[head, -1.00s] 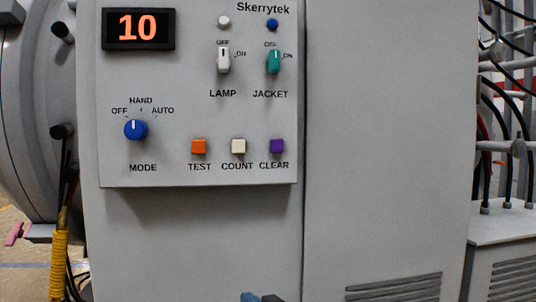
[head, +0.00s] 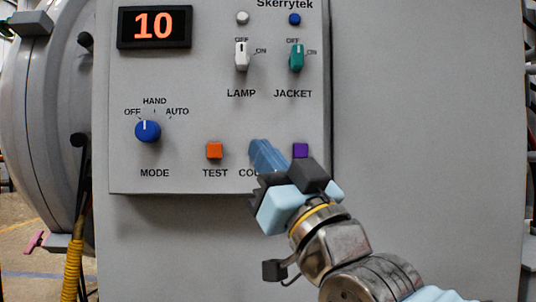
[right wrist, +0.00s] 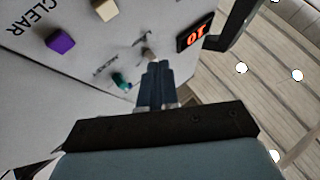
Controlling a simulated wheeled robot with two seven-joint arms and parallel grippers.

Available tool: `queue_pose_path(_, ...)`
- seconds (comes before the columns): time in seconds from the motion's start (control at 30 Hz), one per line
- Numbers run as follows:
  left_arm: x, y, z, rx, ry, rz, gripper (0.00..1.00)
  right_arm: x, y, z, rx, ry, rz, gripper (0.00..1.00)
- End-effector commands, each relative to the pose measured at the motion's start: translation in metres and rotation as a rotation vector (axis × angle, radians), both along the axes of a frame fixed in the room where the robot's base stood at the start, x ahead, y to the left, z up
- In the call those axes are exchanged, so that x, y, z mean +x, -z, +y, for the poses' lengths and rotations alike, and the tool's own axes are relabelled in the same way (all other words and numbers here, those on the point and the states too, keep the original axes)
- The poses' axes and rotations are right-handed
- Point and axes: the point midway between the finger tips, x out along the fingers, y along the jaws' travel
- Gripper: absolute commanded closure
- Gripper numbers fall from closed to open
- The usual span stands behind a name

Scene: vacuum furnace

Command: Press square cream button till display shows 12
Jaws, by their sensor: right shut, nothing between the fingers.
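The display (head: 153,27) at the panel's upper left reads 10, in orange digits. In the right wrist view it appears upside down (right wrist: 195,35). The square cream COUNT button is hidden behind my right gripper in the head view, but it shows at the top of the right wrist view (right wrist: 105,9). My right gripper (head: 260,150) is shut and empty, its blue fingertips in front of the panel where the COUNT button lies. I cannot tell whether they touch anything. Its fingers also show in the right wrist view (right wrist: 155,78). My left gripper is not in view.
The orange TEST button (head: 214,151) is left of my right gripper, and the purple CLEAR button (head: 300,150) is close on its right. Above are the white LAMP switch (head: 241,56) and teal JACKET switch (head: 296,58). The blue MODE knob (head: 148,131) is at left.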

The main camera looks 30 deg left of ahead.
Motion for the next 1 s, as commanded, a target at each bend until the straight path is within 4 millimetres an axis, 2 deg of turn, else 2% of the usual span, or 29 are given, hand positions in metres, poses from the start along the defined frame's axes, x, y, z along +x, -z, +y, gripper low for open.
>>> queue_pose_path(0.27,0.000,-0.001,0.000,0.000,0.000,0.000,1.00,0.000,0.000,0.000,0.000,0.000,0.000,1.00)
queue_pose_path(0.43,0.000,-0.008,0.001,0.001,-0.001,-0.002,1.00,0.007,-0.002,0.004,0.000,0.002,0.001,1.00)
queue_pose_path(0.8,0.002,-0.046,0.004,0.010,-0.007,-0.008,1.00,0.049,-0.005,0.030,-0.002,0.002,0.002,1.00)
queue_pose_path(1.0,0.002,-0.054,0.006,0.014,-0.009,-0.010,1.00,0.067,-0.002,0.041,-0.001,0.001,0.001,1.00)
